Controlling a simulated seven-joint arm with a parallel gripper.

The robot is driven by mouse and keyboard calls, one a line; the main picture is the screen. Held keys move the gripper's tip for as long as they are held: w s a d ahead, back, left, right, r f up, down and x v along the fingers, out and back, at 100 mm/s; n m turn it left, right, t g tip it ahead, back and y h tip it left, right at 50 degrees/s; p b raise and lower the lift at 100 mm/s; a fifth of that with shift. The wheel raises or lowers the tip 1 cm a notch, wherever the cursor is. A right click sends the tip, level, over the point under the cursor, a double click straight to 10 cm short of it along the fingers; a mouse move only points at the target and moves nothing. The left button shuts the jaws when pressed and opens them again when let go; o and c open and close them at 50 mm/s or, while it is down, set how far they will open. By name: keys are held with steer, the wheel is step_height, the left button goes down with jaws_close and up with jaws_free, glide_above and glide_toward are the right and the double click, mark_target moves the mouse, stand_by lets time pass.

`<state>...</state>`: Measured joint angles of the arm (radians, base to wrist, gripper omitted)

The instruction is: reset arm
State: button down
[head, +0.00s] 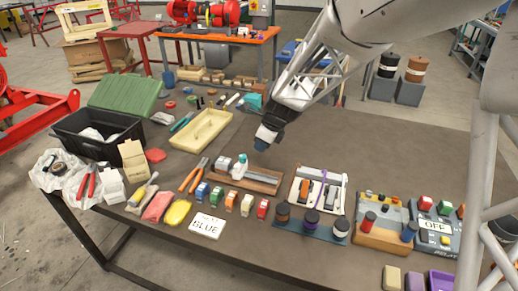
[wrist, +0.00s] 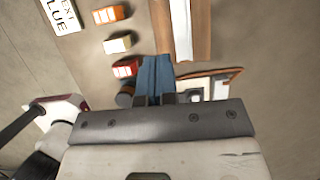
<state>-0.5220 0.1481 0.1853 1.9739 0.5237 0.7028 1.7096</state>
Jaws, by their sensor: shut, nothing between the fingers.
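My gripper (head: 263,142) hangs from the arm above the middle of the brown table (head: 400,140), just behind the wooden holder with a grey strip (head: 250,177). Its blue fingers are together and empty. In the wrist view the gripper (wrist: 155,75) points down at the table, with its fingers side by side. The wooden holder also shows in the wrist view (wrist: 160,25), beyond the fingertips. The gripper appears apart from everything on the table.
Small coloured blocks (head: 231,200) and a BLUE sign (head: 207,225) lie at the front. A white-framed tray (head: 318,190), a jar mat (head: 322,232) and an OFF panel (head: 436,227) stand right. A cream tray (head: 202,129) and black bin (head: 73,142) are left. The back right table is clear.

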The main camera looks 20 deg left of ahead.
steer(key=shift+d+r, duration=0.1)
stand_by(0.4)
steer(key=s+d+r+n+t+h, duration=0.1)
steer(key=s+d+r+n, duration=0.25)
steer(key=d, duration=0.45)
steer(key=s+d+r+n, duration=0.2)
steer(key=s+d+r, duration=0.15)
steer(key=d, duration=0.35)
steer(key=s+d+r+n+t+h, duration=0.1)
steer(key=s+d+r+n, duration=0.25)
steer(key=d, duration=0.45)
steer(key=s+d+r+n+h, duration=0.1)
steer(key=s+d+n, duration=0.7)
steer(key=s+d, duration=1)
steer(key=s+h, duration=0.1)
steer(key=s, duration=0.2)
steer(key=shift+d+r+n+t+h, duration=0.3)
steer(key=shift+d+r+n, duration=0.1)
steer(key=shift+w, duration=0.2)
